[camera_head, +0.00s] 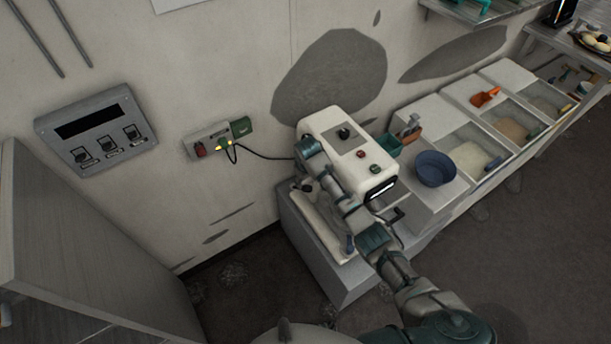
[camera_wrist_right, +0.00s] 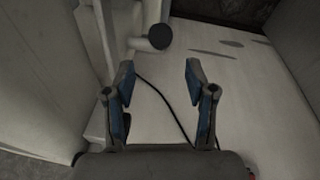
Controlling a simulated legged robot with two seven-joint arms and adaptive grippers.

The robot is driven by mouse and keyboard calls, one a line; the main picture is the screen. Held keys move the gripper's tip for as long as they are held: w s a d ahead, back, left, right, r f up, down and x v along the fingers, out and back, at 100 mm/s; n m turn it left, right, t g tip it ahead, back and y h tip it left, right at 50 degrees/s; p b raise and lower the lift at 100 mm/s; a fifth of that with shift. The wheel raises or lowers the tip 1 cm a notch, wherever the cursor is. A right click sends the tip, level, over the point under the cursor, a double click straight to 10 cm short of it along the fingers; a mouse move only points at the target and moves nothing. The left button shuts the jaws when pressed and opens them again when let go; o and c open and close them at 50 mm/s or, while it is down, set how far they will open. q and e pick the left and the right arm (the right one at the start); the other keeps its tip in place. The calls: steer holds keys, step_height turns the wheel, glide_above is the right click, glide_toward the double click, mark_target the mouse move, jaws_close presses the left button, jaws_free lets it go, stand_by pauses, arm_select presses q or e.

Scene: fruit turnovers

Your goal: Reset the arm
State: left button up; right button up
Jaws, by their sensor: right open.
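My right arm reaches up from the bottom right of the head view, across the front left part of a white machine (camera_head: 330,127). My right gripper (camera_head: 307,148) is by the left side of the machine; its fingers are hard to make out there. In the right wrist view the right gripper (camera_wrist_right: 160,79) has its two fingers apart with nothing between them. A white fitting with a dark round end (camera_wrist_right: 160,37) lies beyond the fingertips. My left gripper is not in view.
A dark cable (camera_head: 262,155) runs from the machine to a wall socket box (camera_head: 207,142). A blue bowl (camera_head: 435,168) stands right of the machine, beside open bins (camera_head: 470,160). A grey cabinet (camera_head: 80,260) is at the left, with bare floor between.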

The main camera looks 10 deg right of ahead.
steer(key=shift+v, duration=1.25)
steer(key=shift+a, duration=0.1)
